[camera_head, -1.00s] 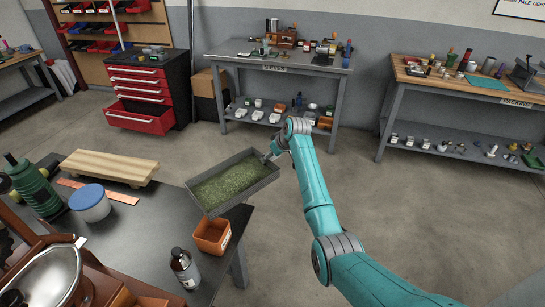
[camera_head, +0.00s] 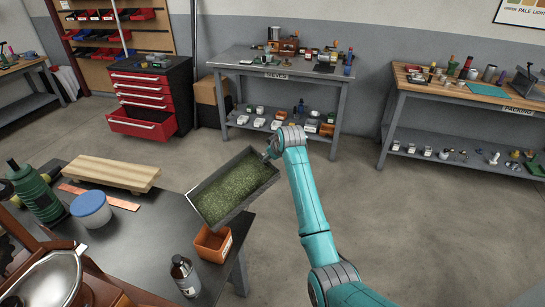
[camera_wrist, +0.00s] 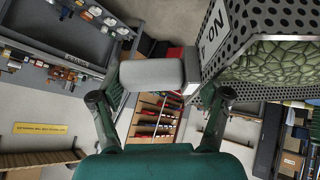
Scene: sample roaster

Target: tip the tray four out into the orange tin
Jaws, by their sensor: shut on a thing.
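The grey tray (camera_head: 207,222), filled with a layer of green beans, is held in the air at the right edge of the dark table. It is tilted in the head view, with its near left corner low. The orange tin (camera_head: 213,243) stands at the table's right edge, just below that corner; its inside is partly hidden. My gripper (camera_head: 270,154) is at the tray's far right side. In the wrist view, my gripper (camera_wrist: 158,100) is shut on a pale block-like handle (camera_wrist: 150,72) joined to the perforated tray wall (camera_wrist: 265,20), with beans showing behind it.
A bottle (camera_head: 185,276) stands in front of the orange tin. A blue-lidded tub (camera_head: 91,208), a wooden stand (camera_head: 112,171) and a green canister (camera_head: 35,195) are further left on the table. Open floor lies to the right.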

